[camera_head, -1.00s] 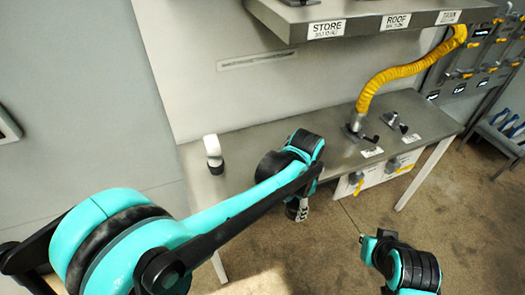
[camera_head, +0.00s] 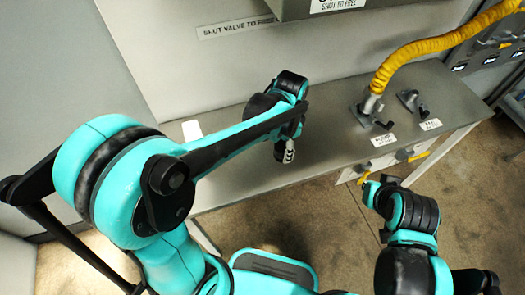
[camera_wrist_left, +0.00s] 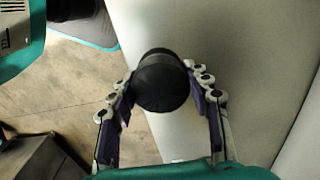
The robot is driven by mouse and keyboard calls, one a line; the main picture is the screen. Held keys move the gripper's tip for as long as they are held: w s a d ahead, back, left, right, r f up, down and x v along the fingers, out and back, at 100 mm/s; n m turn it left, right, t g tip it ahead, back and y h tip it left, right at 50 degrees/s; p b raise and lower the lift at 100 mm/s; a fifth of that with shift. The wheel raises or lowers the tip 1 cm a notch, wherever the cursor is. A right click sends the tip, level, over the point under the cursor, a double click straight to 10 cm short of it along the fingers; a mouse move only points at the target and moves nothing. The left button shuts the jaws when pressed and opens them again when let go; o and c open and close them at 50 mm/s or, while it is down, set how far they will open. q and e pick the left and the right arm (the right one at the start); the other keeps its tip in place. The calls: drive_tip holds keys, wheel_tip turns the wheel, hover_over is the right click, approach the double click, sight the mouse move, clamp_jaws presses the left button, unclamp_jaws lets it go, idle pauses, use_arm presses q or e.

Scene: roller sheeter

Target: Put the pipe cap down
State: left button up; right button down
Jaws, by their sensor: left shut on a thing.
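The pipe cap (camera_wrist_left: 162,82) is a black round piece between the two fingers of my left gripper (camera_wrist_left: 162,100) in the left wrist view. The fingers close on it from both sides. In the head view my left gripper (camera_head: 287,152) points down near the front edge of the grey metal bench (camera_head: 335,115). The cap is hidden or too small to tell there. I cannot tell whether the cap touches the bench top. My right arm shows at the lower right of the head view, but I cannot make out its gripper.
A white upright object (camera_head: 192,130) stands on the bench at the left, partly behind my left arm. A yellow hose (camera_head: 425,47) rises from a fitting (camera_head: 370,108) on the right, beside a second fitting (camera_head: 411,101). A shelf hangs above. The bench between is clear.

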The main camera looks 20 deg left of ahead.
use_arm(q)
drive_tip(key=a+f, duration=0.1)
drive_tip(key=a, duration=0.1)
drive_tip(key=a+f+b, duration=0.1)
drive_tip(key=a, duration=0.1)
drive_tip(key=a+f, duration=0.2)
drive_tip(key=shift+w+a+b, duration=0.15)
drive_tip(key=shift+w+b, duration=0.15)
drive_tip(key=shift+w, duration=0.1)
drive_tip(key=shift+f+b, duration=0.9)
drive_tip(key=shift+f, duration=1)
drive_tip(key=shift+f, duration=0.2)
drive_tip(key=o, duration=1.2)
drive_tip(key=shift+c, duration=0.2)
drive_tip(key=shift+r, duration=0.15)
